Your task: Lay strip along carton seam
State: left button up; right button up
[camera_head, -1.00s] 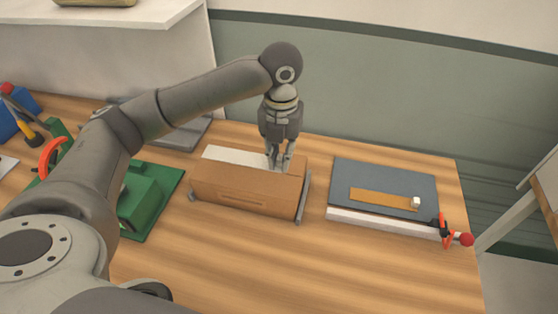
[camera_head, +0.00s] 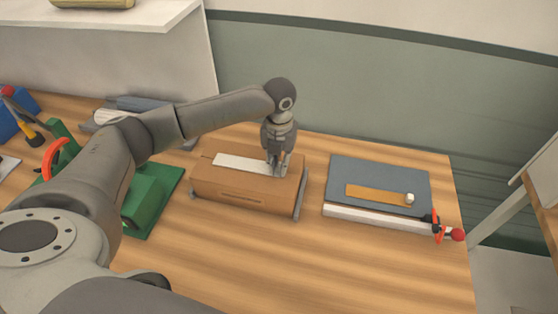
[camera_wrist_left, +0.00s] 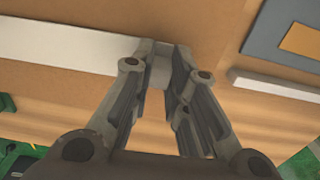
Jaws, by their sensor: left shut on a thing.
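The brown carton (camera_head: 243,191) sits on the wooden table between grey side rails. A white strip (camera_head: 240,163) runs lengthwise over the carton's top, from near its left end to my left gripper (camera_head: 278,172). In the left wrist view the strip (camera_wrist_left: 70,48) reaches the fingers from the left. My left gripper's fingertips (camera_wrist_left: 160,62) are closed around a pale block-like piece at the strip's right end, low at the carton top. I cannot tell whether the whole strip touches the carton. The seam under it is hidden. My right gripper is not in view.
A grey-blue board (camera_head: 380,178) with an orange-brown strip and small white piece lies right of the carton. A red-knobbed clamp (camera_head: 446,232) is at its corner. A green device (camera_head: 150,195) stands left. The front table is clear.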

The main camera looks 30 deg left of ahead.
pick_arm(q)
jog(key=shift+f, duration=0.1)
jog(key=o, duration=0.7)
notch_tip(320, 180, up, 12)
jog(key=b, duration=0.2)
jog(key=shift+b, duration=0.3)
